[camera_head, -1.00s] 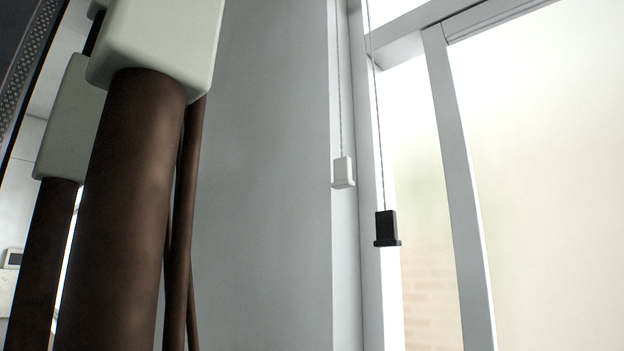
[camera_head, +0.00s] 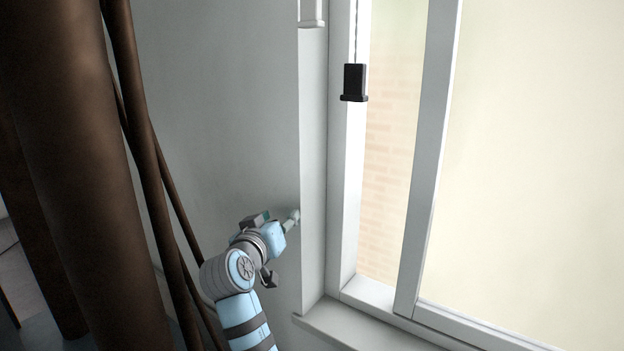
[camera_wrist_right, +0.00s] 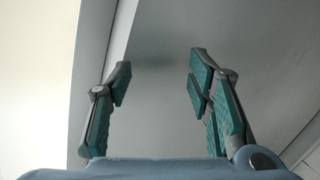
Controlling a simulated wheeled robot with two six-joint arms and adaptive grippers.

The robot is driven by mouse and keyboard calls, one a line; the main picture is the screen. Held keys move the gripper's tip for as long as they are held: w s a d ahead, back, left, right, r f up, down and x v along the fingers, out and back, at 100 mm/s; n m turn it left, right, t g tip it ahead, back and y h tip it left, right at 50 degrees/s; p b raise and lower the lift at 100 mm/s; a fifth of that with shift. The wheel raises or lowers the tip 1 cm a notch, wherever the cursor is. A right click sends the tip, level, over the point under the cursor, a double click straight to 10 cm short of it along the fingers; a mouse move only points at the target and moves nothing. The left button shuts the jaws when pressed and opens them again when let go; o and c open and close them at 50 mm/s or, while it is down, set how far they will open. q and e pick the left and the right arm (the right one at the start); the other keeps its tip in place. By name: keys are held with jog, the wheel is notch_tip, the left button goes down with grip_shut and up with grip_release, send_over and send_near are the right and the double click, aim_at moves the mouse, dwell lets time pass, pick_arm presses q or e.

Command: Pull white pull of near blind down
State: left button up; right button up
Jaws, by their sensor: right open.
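The white pull (camera_head: 311,14) hangs at the top edge of the head view, beside the window frame; its cord is out of view. A black pull (camera_head: 354,82) hangs on a cord to its right and lower in the picture. My right gripper (camera_head: 272,240) is well below both pulls in the head view, near the wall corner left of the window. In the right wrist view the right gripper (camera_wrist_right: 162,70) has its green-padded fingers wide apart with nothing between them. No pull shows in that view. My left gripper is out of view.
Brown posts (camera_head: 75,170) stand close on the left. A grey wall (camera_head: 225,110) lies between them and the window frame (camera_head: 425,160). A sill (camera_head: 350,325) juts out below the window. The space in front of the glass looks clear.

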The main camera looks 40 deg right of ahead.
aim_at(307, 3)
jog(key=r, duration=0.4)
jog(key=r+m+h, duration=0.1)
jog(key=r, duration=0.3)
jog(key=r+m+h, duration=0.1)
jog(key=r, duration=0.3)
jog(key=shift+w+a+r, duration=0.1)
jog(key=shift+a, duration=0.2)
jog(key=s+a+r+m+g+h, duration=0.25)
jog(key=s+r, duration=0.25)
jog(key=r, duration=0.8)
jog(key=s+a+r+m+g+h, duration=0.1)
jog(key=s+r+m+h, duration=0.35)
jog(key=r, duration=0.75)
jog(key=shift+n, duration=0.4)
jog(key=p+x, duration=0.3)
jog(key=x, duration=0.5)
jog(key=shift+s+d+f, duration=0.1)
jog(key=shift+d+f, duration=0.1)
jog(key=shift+s+a, duration=0.15)
jog(key=shift+s, duration=0.05)
jog(key=shift+a+r, duration=0.1)
jog(key=shift+a, duration=0.05)
jog(key=shift+c, duration=1.4)
jog(key=shift+a, duration=0.1)
grip_shut()
